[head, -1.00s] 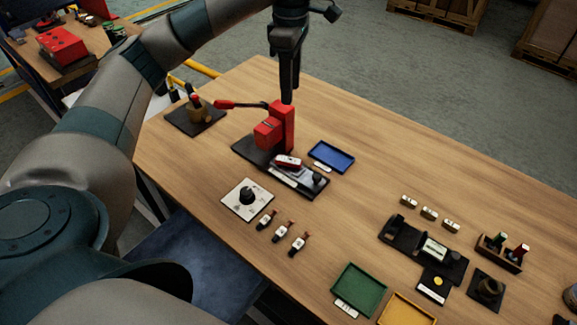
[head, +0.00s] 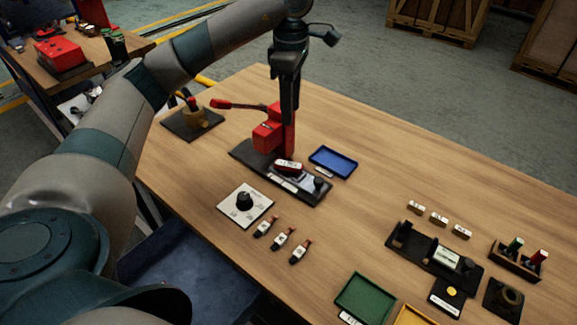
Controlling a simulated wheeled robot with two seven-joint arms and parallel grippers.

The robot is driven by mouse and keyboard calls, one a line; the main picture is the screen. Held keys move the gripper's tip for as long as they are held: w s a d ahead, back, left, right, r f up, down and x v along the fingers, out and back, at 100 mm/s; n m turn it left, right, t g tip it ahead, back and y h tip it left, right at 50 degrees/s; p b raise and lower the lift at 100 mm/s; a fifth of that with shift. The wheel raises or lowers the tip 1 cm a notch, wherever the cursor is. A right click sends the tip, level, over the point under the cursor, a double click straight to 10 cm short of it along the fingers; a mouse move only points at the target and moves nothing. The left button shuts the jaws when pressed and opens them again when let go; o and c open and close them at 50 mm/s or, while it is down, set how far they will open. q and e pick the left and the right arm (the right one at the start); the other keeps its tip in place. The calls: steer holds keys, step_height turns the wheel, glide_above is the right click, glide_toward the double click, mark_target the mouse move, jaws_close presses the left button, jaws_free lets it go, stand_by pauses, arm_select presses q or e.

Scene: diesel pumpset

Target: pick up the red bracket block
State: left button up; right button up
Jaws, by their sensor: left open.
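A small red block with a pale label (head: 288,166) lies on the black base (head: 250,156) of a red lever press (head: 267,137). I take it for the red bracket block, but the press also carries a larger red block-shaped body. My left gripper (head: 289,118) points down and is open, its fingers seen nearly edge-on. It overlaps the upper part of the press column in the head view, above and behind the small red block. I cannot tell how far it is from the column. Nothing shows between its fingers. My right gripper is not in view.
A blue tray (head: 333,161) is right of the press, a white knob plate (head: 246,205) in front. Several small labelled parts, a black fixture (head: 430,252), a green tray (head: 365,299) and a yellow tray (head: 412,317) are nearer.

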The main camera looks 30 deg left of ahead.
arm_select(q)
steer(key=f, duration=0.1)
steer(key=p, duration=0.2)
glide_above(290, 164)
step_height(290, 164, down, 5)
step_height(290, 164, down, 5)
steer(key=shift+w+f+p, duration=0.1)
steer(key=shift+p, duration=0.7)
steer(key=shift+f, duration=0.4)
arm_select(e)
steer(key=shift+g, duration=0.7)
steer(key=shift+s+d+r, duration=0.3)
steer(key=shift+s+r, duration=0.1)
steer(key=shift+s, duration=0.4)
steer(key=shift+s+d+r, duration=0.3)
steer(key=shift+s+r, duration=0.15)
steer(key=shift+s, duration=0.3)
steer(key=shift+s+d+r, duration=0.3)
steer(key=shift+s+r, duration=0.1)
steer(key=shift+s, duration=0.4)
arm_select(q)
steer(key=shift+f+p, duration=0.8)
steer(key=shift+p, duration=0.1)
step_height(290, 164, down, 2)
steer(key=shift+f+p, duration=0.1)
steer(key=shift+p, duration=0.5)
steer(key=shift+f, duration=0.7)
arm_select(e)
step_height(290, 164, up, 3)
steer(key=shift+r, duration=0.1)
